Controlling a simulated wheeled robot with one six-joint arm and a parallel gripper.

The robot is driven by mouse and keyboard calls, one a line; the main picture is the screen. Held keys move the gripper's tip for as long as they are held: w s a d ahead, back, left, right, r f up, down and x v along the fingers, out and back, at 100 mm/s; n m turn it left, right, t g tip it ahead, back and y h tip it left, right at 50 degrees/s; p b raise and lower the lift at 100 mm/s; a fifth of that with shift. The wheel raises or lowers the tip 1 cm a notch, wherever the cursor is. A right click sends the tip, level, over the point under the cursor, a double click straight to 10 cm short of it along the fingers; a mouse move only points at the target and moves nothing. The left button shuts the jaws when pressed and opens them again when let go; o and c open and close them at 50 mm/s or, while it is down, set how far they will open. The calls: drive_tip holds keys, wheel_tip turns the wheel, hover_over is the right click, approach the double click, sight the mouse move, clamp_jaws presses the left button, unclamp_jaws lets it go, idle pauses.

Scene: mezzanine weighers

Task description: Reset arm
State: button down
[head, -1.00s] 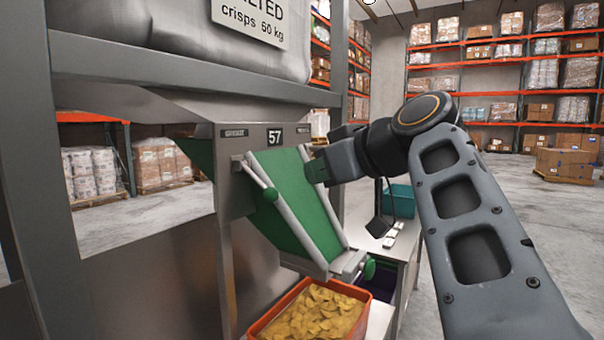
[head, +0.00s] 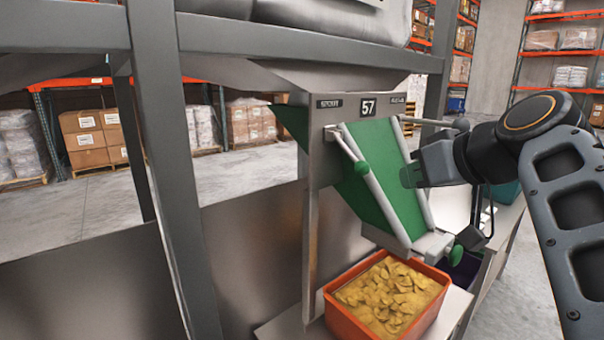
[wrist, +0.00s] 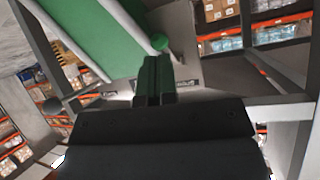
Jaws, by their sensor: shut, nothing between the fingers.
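My gripper (head: 408,177) is in the head view, in front of the right side of a green sloping chute (head: 378,165) on the weigher marked 57. In the wrist view its two fingers (wrist: 154,80) are together with nothing between them, and the chute (wrist: 85,35) lies beyond them at the upper left. I cannot tell whether the fingers touch the chute. My arm reaches in from the right of the head view, bent at the elbow.
An orange-red bin (head: 345,322) full of yellow crisps stands below the chute's lower end. Grey steel posts (head: 165,150) frame the weigher on the left. A teal container (head: 505,191) is partly hidden behind my arm. Racks and pallets stand far back, beyond open floor.

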drive_tip(key=s+a+f+m+g+h+p, duration=0.1)
drive_tip(key=s+a+f+g+h+p, duration=0.1)
drive_tip(key=f+p, duration=0.4)
drive_tip(key=s+a+f+m+g+h+p, duration=0.2)
drive_tip(key=s+f+g+p, duration=0.3)
drive_tip(key=f, duration=0.7)
drive_tip(key=shift+s+f+h+p, duration=0.25)
drive_tip(key=shift+s+h+p, duration=0.25)
drive_tip(key=shift+s+p, duration=0.5)
